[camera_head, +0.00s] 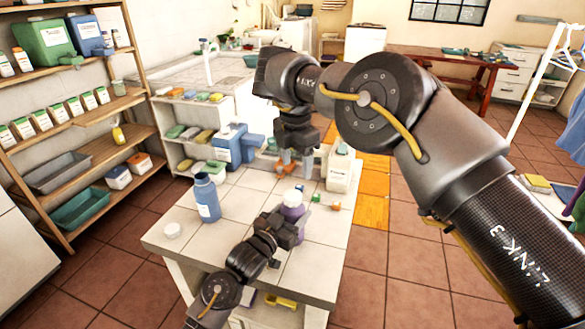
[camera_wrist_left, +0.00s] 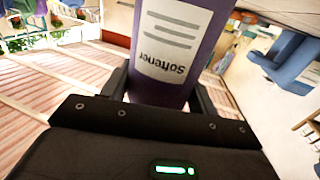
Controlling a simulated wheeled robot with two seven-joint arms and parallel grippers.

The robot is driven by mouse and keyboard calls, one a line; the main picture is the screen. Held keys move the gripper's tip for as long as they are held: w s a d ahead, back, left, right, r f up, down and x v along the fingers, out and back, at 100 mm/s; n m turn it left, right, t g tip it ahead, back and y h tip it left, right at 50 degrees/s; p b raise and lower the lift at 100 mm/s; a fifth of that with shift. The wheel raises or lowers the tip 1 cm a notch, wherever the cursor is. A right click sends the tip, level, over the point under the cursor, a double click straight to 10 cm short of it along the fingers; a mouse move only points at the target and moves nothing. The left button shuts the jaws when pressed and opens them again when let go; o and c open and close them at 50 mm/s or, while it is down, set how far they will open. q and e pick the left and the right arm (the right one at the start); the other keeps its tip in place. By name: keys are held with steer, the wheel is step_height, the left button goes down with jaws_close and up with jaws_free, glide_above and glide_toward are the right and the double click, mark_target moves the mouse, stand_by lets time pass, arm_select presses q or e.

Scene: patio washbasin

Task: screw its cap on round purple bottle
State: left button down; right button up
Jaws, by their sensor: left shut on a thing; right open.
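The round purple bottle (camera_head: 292,213) stands upright near the right side of the tiled table, with a white rounded piece (camera_head: 292,198) on its top. I cannot tell whether that piece is seated or screwed down. My left gripper (camera_head: 289,226) is shut around the bottle's body. In the left wrist view the bottle (camera_wrist_left: 205,35), with its white "Softener" label (camera_wrist_left: 172,42), sits between the fingers; its top is out of frame. My right gripper (camera_head: 291,168) is open, pointing down above and behind the bottle, with nothing visible between its fingers.
A blue bottle (camera_head: 207,199) and a white round lid (camera_head: 173,230) are on the table's left. A blue jug (camera_head: 232,147) and a white container (camera_head: 340,170) stand at its back.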

mark_target(292, 195)
steer(key=n, duration=0.5)
steer(key=shift+s+a, duration=0.15)
steer(key=n, duration=0.4)
steer(key=shift+s+a+f+g, duration=0.25)
steer(key=shift+g, duration=0.05)
steer(key=shift+a+n, duration=0.1)
steer(key=shift+n, duration=0.9)
steer(key=shift+f, duration=0.1)
steer(key=shift+f, duration=3.95)
steer(key=c, duration=1)
steer(key=o, duration=1.2)
steer(key=shift+c, duration=0.2)
